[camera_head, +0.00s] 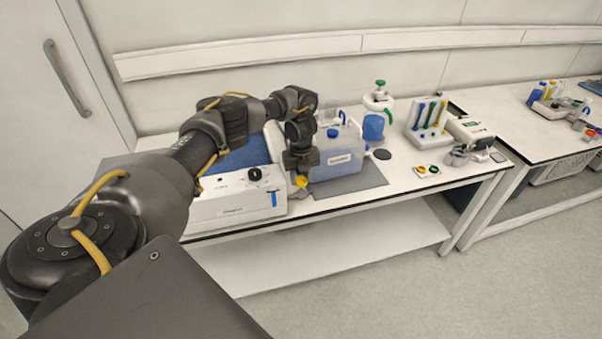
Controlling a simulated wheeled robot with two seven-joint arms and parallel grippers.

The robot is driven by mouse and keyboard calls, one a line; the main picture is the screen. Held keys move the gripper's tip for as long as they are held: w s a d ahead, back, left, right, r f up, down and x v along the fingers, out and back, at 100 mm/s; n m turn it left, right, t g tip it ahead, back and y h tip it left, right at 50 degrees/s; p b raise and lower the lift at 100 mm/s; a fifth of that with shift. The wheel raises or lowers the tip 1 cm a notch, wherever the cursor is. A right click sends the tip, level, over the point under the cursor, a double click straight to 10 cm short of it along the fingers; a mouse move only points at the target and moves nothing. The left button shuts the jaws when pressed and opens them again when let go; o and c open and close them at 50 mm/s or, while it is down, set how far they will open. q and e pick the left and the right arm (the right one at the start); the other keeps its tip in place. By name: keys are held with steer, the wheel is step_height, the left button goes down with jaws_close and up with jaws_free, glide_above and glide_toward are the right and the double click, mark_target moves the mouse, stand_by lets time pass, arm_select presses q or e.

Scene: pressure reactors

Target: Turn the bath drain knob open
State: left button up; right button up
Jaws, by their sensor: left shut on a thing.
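My left gripper (299,172) reaches in from the left and points down at the front right corner of a white bath unit (235,208). It is shut on a small yellow knob (301,182), which shows just below the fingertips. The fingers hide part of the knob, and I cannot tell how far it is turned. My right gripper is not in view.
A clear bluish container (338,160) stands close on the right, on a grey mat (350,190). Bottles, a pipette stand (428,125) and a small device (468,130) are farther right. The lower shelf (330,245) is clear.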

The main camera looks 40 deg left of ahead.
mark_target(301, 179)
arm_select(q)
steer(key=n+p, duration=0.2)
steer(key=n, duration=0.2)
steer(key=shift+r+n, duration=0.15)
steer(key=shift+n, duration=0.15)
steer(key=shift+a+n+p, duration=0.1)
steer(key=shift+n+p, duration=1.15)
steer(key=shift+n, duration=0.95)
steer(key=o, duration=1)
steer(key=shift+c, duration=0.2)
step_height(301, 179, up, 2)
steer(key=shift+r, duration=0.25)
step_height(301, 179, up, 8)
steer(key=p, duration=0.3)
